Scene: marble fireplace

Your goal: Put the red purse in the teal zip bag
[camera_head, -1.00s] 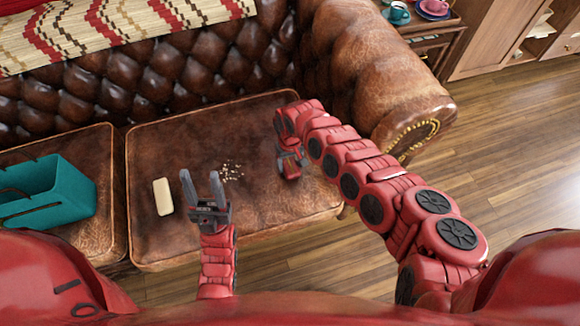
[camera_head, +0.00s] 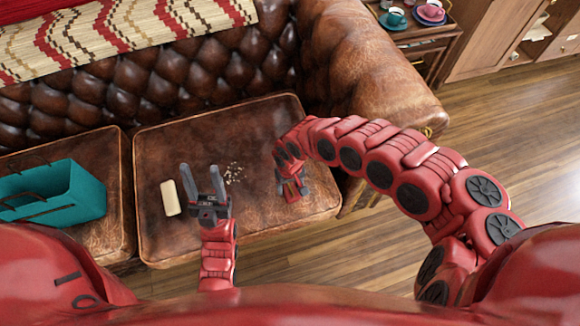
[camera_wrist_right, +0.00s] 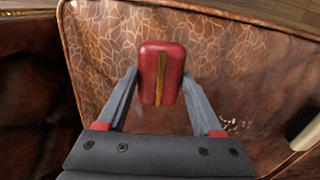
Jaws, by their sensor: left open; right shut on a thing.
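The teal zip bag (camera_head: 88,193) stands on the left seat cushion at the left edge of the head view, with its dark opening and handles showing. The red purse (camera_wrist_right: 150,72), with a gold zip down its middle, is between the fingers of my right gripper (camera_wrist_right: 161,74). That gripper is shut on it above the cushion. In the head view my right gripper (camera_head: 291,187) is at the right part of the middle cushion, small and partly hidden by its arm. My left gripper (camera_head: 201,170) is open and empty above the same cushion, right of the bag.
A cream block (camera_head: 170,198) lies on the middle cushion (camera_head: 160,240), between the bag and my left gripper. Pale crumbs (camera_head: 235,173) lie nearby. The tufted sofa back and a rolled armrest (camera_head: 385,75) bound the seat. A side table with cups is at the upper right.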

